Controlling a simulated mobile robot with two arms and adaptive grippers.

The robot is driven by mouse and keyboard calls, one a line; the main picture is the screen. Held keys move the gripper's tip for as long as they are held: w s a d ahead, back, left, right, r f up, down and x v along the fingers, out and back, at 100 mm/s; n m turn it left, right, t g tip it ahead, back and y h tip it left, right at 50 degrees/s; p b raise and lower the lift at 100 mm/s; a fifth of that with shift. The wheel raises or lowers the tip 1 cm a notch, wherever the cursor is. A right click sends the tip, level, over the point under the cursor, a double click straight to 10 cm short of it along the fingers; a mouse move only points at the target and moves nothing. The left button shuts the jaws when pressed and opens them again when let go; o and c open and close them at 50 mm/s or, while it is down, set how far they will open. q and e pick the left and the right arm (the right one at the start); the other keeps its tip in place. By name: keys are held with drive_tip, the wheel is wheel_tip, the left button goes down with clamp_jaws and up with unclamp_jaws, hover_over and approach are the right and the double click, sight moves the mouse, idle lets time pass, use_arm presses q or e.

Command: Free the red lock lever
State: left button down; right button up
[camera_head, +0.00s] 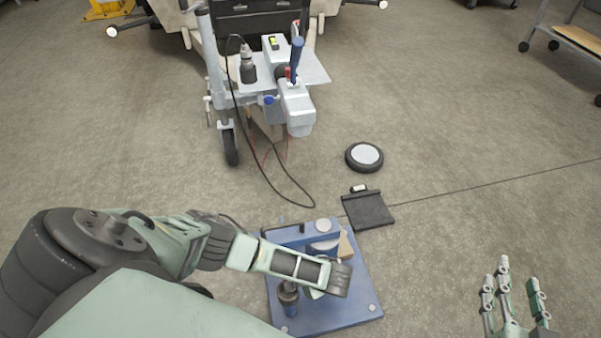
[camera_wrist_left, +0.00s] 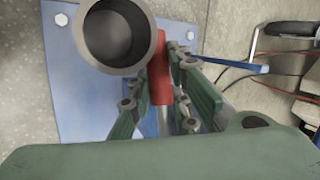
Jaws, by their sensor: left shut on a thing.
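The red lock lever (camera_wrist_left: 160,68) shows in the left wrist view beside a grey metal tube (camera_wrist_left: 115,35), above a blue base plate (camera_wrist_left: 62,70). My left gripper (camera_wrist_left: 162,95) has its green fingers on both sides of the lever and is shut on it. In the head view my left arm reaches over the blue base plate (camera_head: 352,308), and its hand hides the lever there. My right gripper (camera_head: 512,285) is at the lower right, fingers spread and empty, apart from the plate.
A trailer coupling (camera_head: 297,105) with a jockey wheel and a hanging black cable stands beyond the plate. A black disc with a pale top (camera_head: 365,156) and a dark flat pad (camera_head: 368,210) lie on the floor.

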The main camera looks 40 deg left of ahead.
use_arm(q)
drive_tip(key=shift+r, duration=0.1)
drive_tip(key=c, duration=1.6)
unclamp_jaws()
drive_tip(key=shift+s+a, duration=0.1)
drive_tip(key=shift+s, duration=0.1)
drive_tip(key=v, duration=1.2)
